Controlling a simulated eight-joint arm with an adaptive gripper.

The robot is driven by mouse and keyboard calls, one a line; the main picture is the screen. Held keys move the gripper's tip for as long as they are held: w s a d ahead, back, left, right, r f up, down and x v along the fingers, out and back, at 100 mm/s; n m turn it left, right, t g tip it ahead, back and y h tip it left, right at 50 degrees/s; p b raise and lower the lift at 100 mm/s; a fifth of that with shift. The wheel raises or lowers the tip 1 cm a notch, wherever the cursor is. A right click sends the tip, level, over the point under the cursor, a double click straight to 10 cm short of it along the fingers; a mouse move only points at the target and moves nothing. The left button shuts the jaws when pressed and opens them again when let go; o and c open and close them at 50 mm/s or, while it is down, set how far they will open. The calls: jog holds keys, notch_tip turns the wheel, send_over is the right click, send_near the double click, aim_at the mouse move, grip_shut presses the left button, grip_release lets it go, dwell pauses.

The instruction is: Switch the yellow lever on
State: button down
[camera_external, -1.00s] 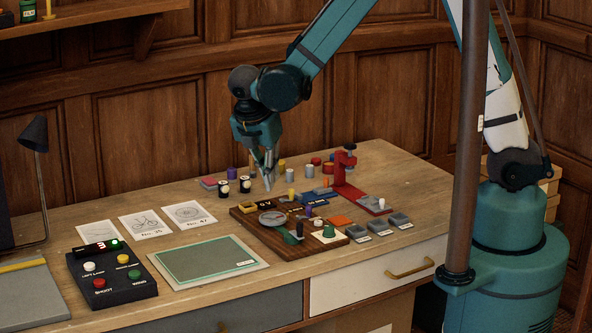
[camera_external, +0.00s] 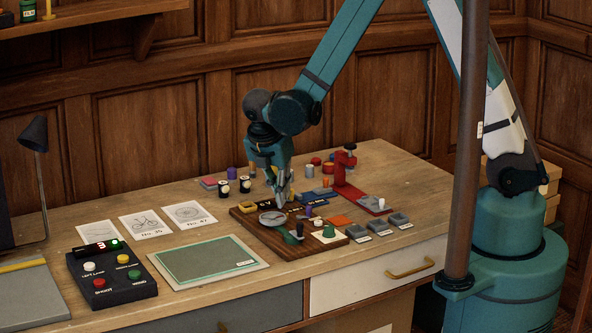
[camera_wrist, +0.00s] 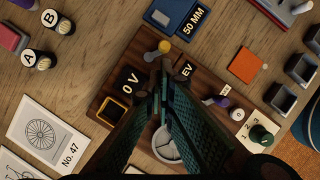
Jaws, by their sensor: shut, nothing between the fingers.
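The yellow lever (camera_wrist: 164,46) has a round yellow knob on a short shaft, near the far edge of a brown wooden board (camera_wrist: 122,77). In the external view the board (camera_external: 290,252) lies on the desk, and my gripper hides or blends with the lever there. My gripper (camera_wrist: 170,66) is shut and empty, its tips beside the yellow knob in the wrist view. I cannot tell whether they touch it. In the external view my gripper (camera_external: 284,202) points down over the back of the board. Labels "0 V" and "EV" flank the fingers.
A grey dial (camera_wrist: 166,145), purple lever (camera_wrist: 221,103) and green knob (camera_wrist: 261,135) share the board. Canisters A (camera_wrist: 50,18) and B (camera_wrist: 28,58) stand left. A red stand (camera_external: 346,176) rises behind, and grey trays (camera_external: 378,227) sit right. A button box (camera_external: 110,277) is far left.

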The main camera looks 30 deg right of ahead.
jog(key=shift+w+d, duration=0.15)
jog(key=shift+d, duration=0.1)
jog(key=shift+d+n+t+b, duration=0.3)
jog(key=shift+n+b, duration=0.15)
jog(key=shift+n, duration=0.45)
dwell(0.4)
jog(key=shift+s+d+n+y+b, duration=0.3)
jog(key=shift+n+y+b, duration=0.1)
jog(key=shift+n, duration=0.5)
jog(key=shift+d+n+t+y+b, duration=0.25)
jog(key=shift+n, duration=0.45)
jog(key=shift+d+n+t+y+b, duration=0.2)
jog(key=shift+d+n+t+y, duration=0.05)
jog(key=shift+n, duration=0.45)
jog(key=shift+w+d+b, duration=0.25)
jog(key=shift+d+b, duration=0.4)
jog(key=shift+d, duration=0.15)
jog(key=shift+w+a, duration=0.1)
jog(key=shift+a, duration=0.1)
jog(key=shift+w+a, duration=0.25)
jog(key=shift+a, duration=0.25)
jog(key=shift+s, duration=0.1)
